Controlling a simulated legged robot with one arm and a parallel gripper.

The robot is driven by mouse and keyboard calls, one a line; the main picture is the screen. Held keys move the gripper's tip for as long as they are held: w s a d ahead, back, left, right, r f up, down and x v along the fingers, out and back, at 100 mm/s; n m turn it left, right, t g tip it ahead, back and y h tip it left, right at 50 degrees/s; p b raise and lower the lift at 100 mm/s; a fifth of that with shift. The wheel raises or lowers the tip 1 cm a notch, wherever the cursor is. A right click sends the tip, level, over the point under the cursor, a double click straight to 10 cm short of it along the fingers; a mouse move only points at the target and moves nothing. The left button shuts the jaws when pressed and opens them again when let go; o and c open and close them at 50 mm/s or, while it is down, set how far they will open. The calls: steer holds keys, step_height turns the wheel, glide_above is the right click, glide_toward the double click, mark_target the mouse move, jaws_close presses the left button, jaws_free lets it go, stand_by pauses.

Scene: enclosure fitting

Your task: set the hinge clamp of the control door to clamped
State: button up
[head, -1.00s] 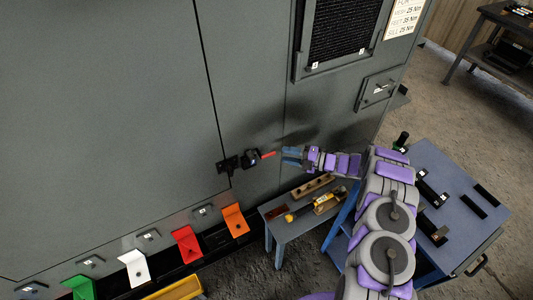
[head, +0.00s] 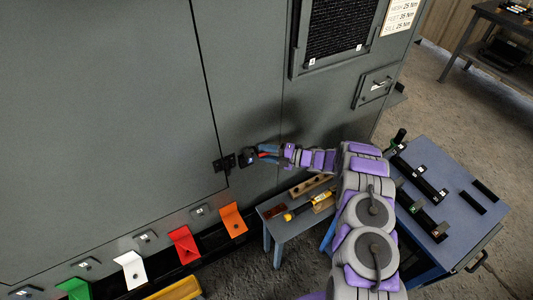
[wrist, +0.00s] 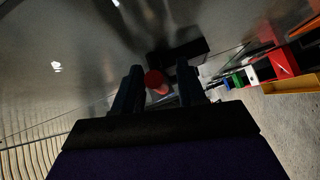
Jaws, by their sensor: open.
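The control door (head: 110,110) is the large grey panel at the left in the head view; its right edge seam runs down to the hinge clamp. The hinge clamp (head: 226,163) is a small black fitting at that lower corner, with a lever whose red grip (wrist: 154,79) shows in the wrist view. My gripper (head: 266,154) is at the lever, its blue fingers on either side of the red grip. In the wrist view my gripper (wrist: 160,88) is open, with the red grip between the fingers, nearer the left one. Contact cannot be told.
A small bench (head: 275,233) with a yellow-handled tool stands below my arm. A blue cart (head: 465,225) with black parts stands at the right. Coloured brackets, including a red one (head: 184,243), line the enclosure's foot. The panel around the clamp is clear.

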steer(key=shift+c, duration=0.3)
jaws_close()
steer(key=shift+r+n+h+p, duration=0.2)
steer(key=shift+n+h+p, duration=0.1)
steer(key=shift+p, duration=0.25)
steer(key=shift+f, duration=0.1)
steer(key=shift+o, duration=0.3)
jaws_free()
